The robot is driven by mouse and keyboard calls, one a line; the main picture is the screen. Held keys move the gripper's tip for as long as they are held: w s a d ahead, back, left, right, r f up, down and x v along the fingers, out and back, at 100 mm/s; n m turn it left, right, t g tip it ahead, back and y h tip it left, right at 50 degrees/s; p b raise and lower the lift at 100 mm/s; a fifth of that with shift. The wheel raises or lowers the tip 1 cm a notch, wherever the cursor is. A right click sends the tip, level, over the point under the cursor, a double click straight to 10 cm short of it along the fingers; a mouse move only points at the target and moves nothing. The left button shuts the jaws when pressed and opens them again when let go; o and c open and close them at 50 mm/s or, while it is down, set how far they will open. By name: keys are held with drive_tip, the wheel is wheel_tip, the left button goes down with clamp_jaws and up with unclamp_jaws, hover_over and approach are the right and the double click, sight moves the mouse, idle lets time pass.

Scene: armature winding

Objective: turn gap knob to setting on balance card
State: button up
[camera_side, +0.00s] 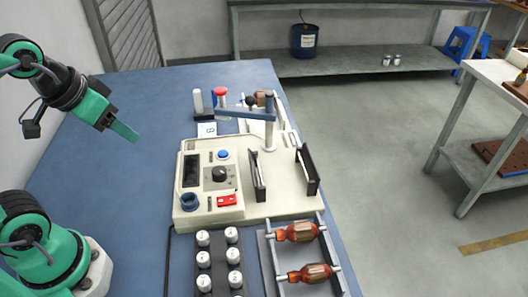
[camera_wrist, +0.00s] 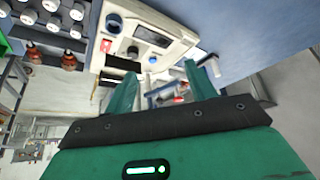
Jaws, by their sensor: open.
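The gap knob (camera_side: 219,174) is a black dial on the cream machine's control panel, beside a dark display (camera_side: 191,170) and below a blue button (camera_side: 224,154). In the wrist view the knob (camera_wrist: 132,51) lies beyond the left finger. The balance card (camera_side: 207,130) is a small white card with a dark bluish mark, standing behind the panel; its mark is too small to read surely. My gripper (camera_side: 124,131) is open and empty, raised over the blue table left of the machine. In the wrist view its two green fingers (camera_wrist: 160,70) stand apart.
The machine has a red switch (camera_side: 227,200), a blue ring (camera_side: 189,201), upright black plates (camera_side: 307,170) and a blue swing arm (camera_side: 245,114). The blue table (camera_side: 120,190) is clear on the left.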

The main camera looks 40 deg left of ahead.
drive_tip(key=w+m, duration=0.1)
drive_tip(key=m+g, duration=0.6)
drive_tip(key=m, duration=0.4)
approach(219, 170)
drive_tip(key=shift+s+a+f, duration=0.1)
drive_tip(key=shift+s+a, duration=0.15)
drive_tip(key=shift+a, duration=0.2)
drive_tip(key=shift+w+d+f, duration=0.3)
drive_tip(key=shift+w+f, duration=0.05)
drive_tip(key=shift+f, duration=0.15)
drive_tip(key=shift+f, duration=0.15)
drive_tip(key=shift+s+d+f, duration=0.1)
drive_tip(key=shift+f, duration=1.75)
drive_tip(key=shift+s+f, duration=0.1)
drive_tip(key=shift+f, duration=1.8)
drive_tip(key=c, duration=1)
